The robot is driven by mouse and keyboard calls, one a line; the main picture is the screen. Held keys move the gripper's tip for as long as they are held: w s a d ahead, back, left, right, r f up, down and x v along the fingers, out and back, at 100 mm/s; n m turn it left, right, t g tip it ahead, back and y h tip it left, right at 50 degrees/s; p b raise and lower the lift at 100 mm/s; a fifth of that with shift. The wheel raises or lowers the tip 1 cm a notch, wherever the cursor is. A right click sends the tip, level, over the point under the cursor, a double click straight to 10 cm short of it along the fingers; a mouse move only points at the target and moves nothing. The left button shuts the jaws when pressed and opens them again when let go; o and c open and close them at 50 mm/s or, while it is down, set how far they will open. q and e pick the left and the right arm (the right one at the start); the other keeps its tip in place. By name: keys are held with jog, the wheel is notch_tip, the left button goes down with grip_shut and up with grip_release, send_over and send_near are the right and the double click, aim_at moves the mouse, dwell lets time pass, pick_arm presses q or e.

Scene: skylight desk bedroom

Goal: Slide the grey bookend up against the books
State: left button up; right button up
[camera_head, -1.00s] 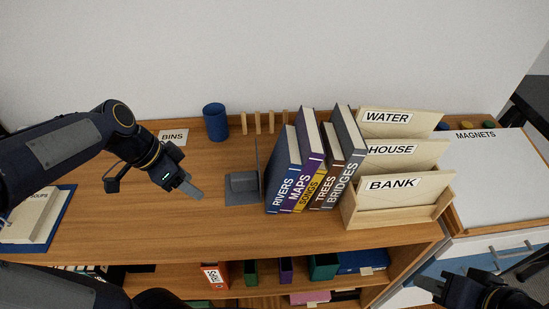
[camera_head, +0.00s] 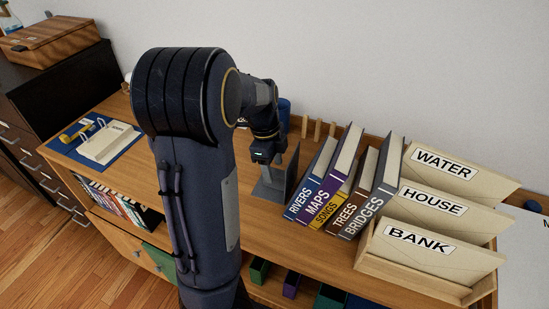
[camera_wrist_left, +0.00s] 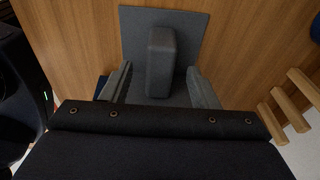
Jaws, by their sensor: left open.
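The grey bookend (camera_head: 272,189) stands on the desk left of the books, with a flat base and a tall upright plate. In the left wrist view its raised block (camera_wrist_left: 162,58) lies between my open left fingers (camera_wrist_left: 160,74), with a gap visible on each side. My left gripper (camera_head: 268,162) is at the bookend in the head view, its fingers partly hidden. The row of books (camera_head: 345,190), RIVERS to BRIDGES, leans to the right in the picture. A narrow gap appears between the upright plate and RIVERS. My right gripper is out of view.
A wooden letter rack (camera_head: 412,264) stands right of the books. Wooden pegs (camera_head: 318,130) and a blue cup (camera_head: 285,108), partly hidden by my arm, are behind the bookend. A blue mat (camera_head: 66,146) with a book lies at the left. My left arm hides the desk's middle.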

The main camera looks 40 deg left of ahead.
aim_at(291, 182)
pick_arm(q)
jog(key=shift+w+d+f, duration=0.1)
jog(key=shift+d+f, duration=0.1)
jog(key=shift+f, duration=1)
jog(key=shift+d+f, duration=0.2)
jog(key=shift+f, duration=0.95)
grip_shut()
jog(key=shift+w+d, duration=0.25)
jog(key=shift+d, duration=0.45)
jog(key=shift+w+d, duration=0.2)
jog(key=shift+d, duration=0.45)
jog(key=shift+w+d, duration=0.25)
jog(key=shift+d, duration=0.45)
grip_release()
jog(key=shift+d, duration=0.1)
